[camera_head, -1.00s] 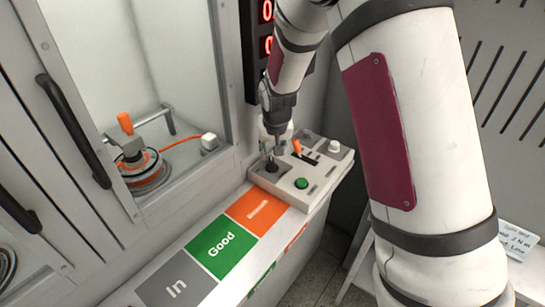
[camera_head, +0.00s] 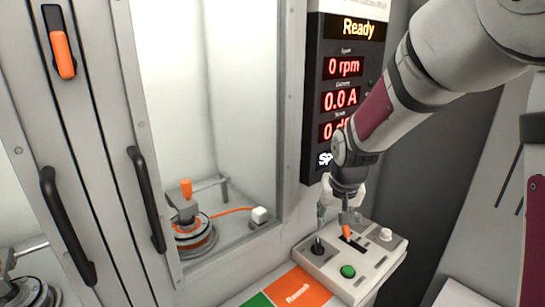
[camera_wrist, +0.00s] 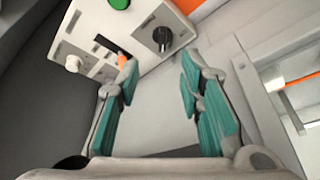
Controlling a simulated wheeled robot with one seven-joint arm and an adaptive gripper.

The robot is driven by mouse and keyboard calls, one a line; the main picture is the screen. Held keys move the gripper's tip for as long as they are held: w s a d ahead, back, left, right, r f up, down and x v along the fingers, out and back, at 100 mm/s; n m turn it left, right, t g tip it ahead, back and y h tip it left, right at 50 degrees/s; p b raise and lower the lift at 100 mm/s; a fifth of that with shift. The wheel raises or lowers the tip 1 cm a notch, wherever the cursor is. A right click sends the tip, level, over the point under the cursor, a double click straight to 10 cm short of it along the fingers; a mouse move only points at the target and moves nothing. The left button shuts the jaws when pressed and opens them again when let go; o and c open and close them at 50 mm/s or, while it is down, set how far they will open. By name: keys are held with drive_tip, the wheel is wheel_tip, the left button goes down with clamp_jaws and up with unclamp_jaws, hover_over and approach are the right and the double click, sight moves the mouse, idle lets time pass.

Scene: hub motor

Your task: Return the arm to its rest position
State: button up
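My gripper (camera_wrist: 158,72) is open in the wrist view, with teal pads on both fingers and nothing between them. In the head view my gripper (camera_head: 334,208) hangs low over the back of the white control box (camera_head: 325,267), at the end of my bent arm. The box carries an orange lever (camera_head: 346,232), a green button (camera_head: 348,271), a black knob (camera_head: 318,247) and a white button (camera_head: 386,234). In the wrist view the orange lever (camera_wrist: 122,60) shows close to one finger; I cannot tell whether they touch.
A dark display (camera_head: 344,95) reads Ready, 0 rpm and 0.0 A behind my arm. A glazed cabinet on the left holds a motor (camera_head: 193,240) with an orange cable. Black door handles (camera_head: 68,225) stick out. The bench front has an orange label (camera_head: 298,287).

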drive_tip(key=s+r+p, duration=0.2)
drive_tip(key=s+r, duration=1)
drive_tip(key=s, duration=0.4)
drive_tip(key=s+r+n+p, duration=0.1)
drive_tip(key=s+r, duration=0.1)
drive_tip(key=s, duration=1.4)
drive_tip(key=shift+d+r+n, duration=0.3)
drive_tip(key=shift+d+n, duration=0.1)
drive_tip(key=shift+d, duration=0.05)
